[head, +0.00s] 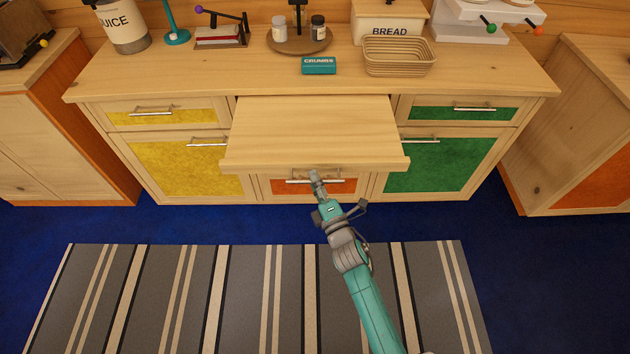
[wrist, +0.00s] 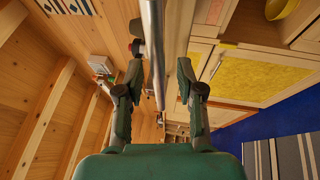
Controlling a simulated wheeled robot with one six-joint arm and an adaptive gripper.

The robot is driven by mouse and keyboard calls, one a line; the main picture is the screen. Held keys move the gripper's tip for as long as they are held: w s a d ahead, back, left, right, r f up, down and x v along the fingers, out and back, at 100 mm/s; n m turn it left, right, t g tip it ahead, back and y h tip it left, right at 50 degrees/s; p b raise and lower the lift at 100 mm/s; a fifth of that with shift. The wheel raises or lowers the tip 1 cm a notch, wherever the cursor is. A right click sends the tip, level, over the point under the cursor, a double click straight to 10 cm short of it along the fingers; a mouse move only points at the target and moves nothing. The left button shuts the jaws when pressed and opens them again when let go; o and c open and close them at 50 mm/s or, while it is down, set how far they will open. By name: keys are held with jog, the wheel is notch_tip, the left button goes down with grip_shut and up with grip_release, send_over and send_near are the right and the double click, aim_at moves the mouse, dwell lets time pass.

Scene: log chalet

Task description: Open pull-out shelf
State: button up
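The pull-out shelf (head: 312,125) is a plain wooden board, standing well out from under the counter top in the middle of the cabinet. My gripper (head: 314,177) is at the middle of its front edge, by a metal bar handle (head: 333,181). In the head view I cannot tell whether this handle is on the shelf or on the orange front (head: 340,187) below. In the wrist view a metal bar (wrist: 153,45) runs between the spread fingers of my gripper (wrist: 160,75). Gaps show beside the bar, so the gripper looks open around it.
Yellow fronts (head: 180,168) are on the left and green fronts (head: 440,165) on the right. The counter holds a bread box (head: 380,22), a basket (head: 400,58), a crumbs box (head: 319,66) and a juice container (head: 122,25). A striped rug (head: 200,300) covers clear floor in front.

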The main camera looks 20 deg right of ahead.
jog(key=shift+s, duration=0.1)
jog(key=v, duration=1.1)
jog(key=shift+s, duration=0.4)
jog(key=shift+s+d+f, duration=0.1)
jog(key=shift+f, duration=0.05)
jog(key=s+d+r+m+g+h, duration=0.1)
jog(key=s+m+g+h, duration=0.1)
jog(key=s+m, duration=1.4)
jog(key=s+r+m+g, duration=0.1)
jog(key=s+r, duration=0.2)
jog(key=s, duration=0.3)
jog(key=s+d+r+m+g, duration=0.1)
jog(key=s+r+m, duration=0.1)
jog(key=s, duration=0.4)
jog(key=s+r+m+g, duration=0.1)
jog(key=s+r, duration=0.3)
jog(key=s, duration=0.3)
jog(key=shift+r+h, duration=0.25)
jog(key=shift+h, duration=0.15)
